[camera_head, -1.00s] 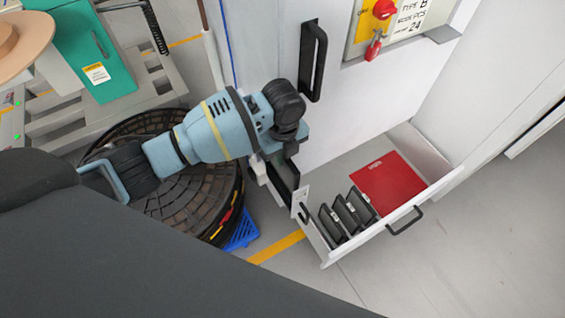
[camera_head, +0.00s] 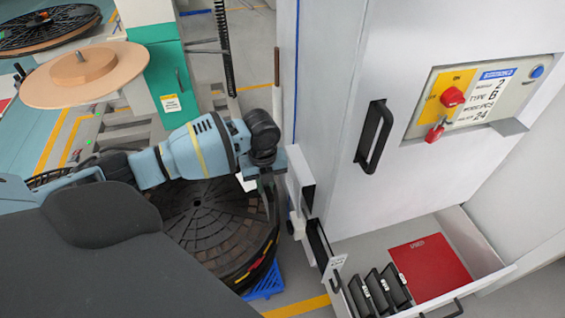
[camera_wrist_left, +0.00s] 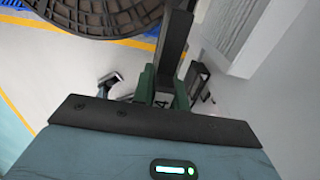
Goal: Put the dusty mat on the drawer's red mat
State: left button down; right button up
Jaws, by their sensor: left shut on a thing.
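The red mat (camera_head: 431,267) lies flat in the right part of the open drawer (camera_head: 505,275), at the lower right of the head view. My left gripper (camera_head: 270,192) points down beside the white cabinet, left of the drawer. In the wrist view the left gripper (camera_wrist_left: 165,90) is shut on a dark, narrow thing, the dusty mat (camera_wrist_left: 176,42), seen nearly edge-on between green finger pads. Its face and any dust cannot be made out. The held thing is mostly hidden in the head view. My right gripper is not in view.
Several black plates (camera_head: 380,291) with white labels stand in the drawer left of the red mat. The white cabinet (camera_head: 335,130) with a black handle (camera_head: 374,136) rises behind the drawer. A large dark reel (camera_head: 215,225) lies below my left arm.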

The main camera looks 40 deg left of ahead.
pick_arm(q)
jog(key=shift+a, duration=0.7)
